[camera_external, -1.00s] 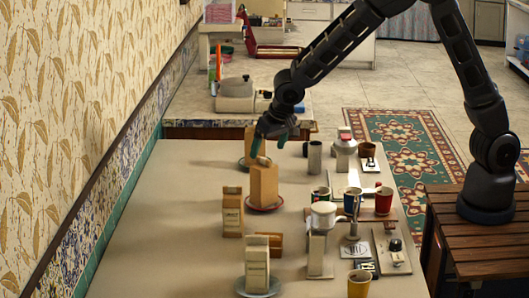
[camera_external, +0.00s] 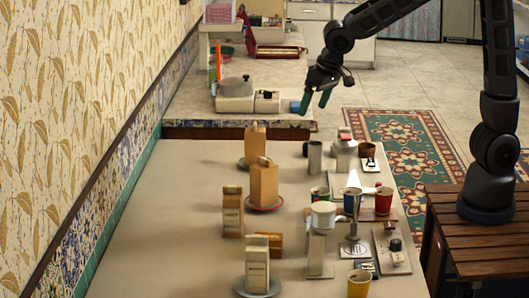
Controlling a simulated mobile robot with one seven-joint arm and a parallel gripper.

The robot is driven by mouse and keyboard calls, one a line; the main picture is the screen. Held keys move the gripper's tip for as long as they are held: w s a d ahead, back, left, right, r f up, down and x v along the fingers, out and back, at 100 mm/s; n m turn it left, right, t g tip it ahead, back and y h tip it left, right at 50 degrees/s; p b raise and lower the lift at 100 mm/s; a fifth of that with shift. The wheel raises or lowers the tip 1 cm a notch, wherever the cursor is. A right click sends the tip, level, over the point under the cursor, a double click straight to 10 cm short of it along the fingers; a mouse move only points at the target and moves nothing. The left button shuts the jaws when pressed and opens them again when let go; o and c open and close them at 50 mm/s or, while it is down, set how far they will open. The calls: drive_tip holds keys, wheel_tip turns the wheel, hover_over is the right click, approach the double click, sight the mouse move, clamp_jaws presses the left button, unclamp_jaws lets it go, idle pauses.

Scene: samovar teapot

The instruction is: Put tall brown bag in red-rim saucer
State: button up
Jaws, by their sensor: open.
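A tall brown bag (camera_external: 264,184) stands upright in the red-rim saucer (camera_external: 277,205) near the middle of the table. Another brown bag (camera_external: 254,144) stands just behind it in a dark saucer (camera_external: 241,162). My gripper (camera_external: 314,104) is open and empty, raised above the far end of the table, behind and to the right of both bags. It is clear of everything.
Two paler bags with labels stand nearer: one (camera_external: 232,212) on the table, one (camera_external: 257,262) in a grey saucer (camera_external: 276,288). A small brown box (camera_external: 275,243) lies between them. Cups, including a red one (camera_external: 383,200) and a yellow one (camera_external: 359,283), and coffee gear crowd the right side. The table's left side is clear.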

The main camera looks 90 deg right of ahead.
drive_tip(key=s+a+r+n, duration=0.2)
drive_tip(key=s, duration=0.8)
drive_tip(key=s+a+r+n+y, duration=0.1)
drive_tip(key=s+a+r+n, duration=0.1)
drive_tip(key=s, duration=0.8)
drive_tip(key=s+a+r+n+t, duration=0.1)
drive_tip(key=s+a+r+n, duration=0.1)
drive_tip(key=s, duration=0.8)
drive_tip(key=shift+a+r+n+y, duration=0.3)
drive_tip(key=shift+r+n, duration=0.1)
drive_tip(key=shift+r, duration=0.5)
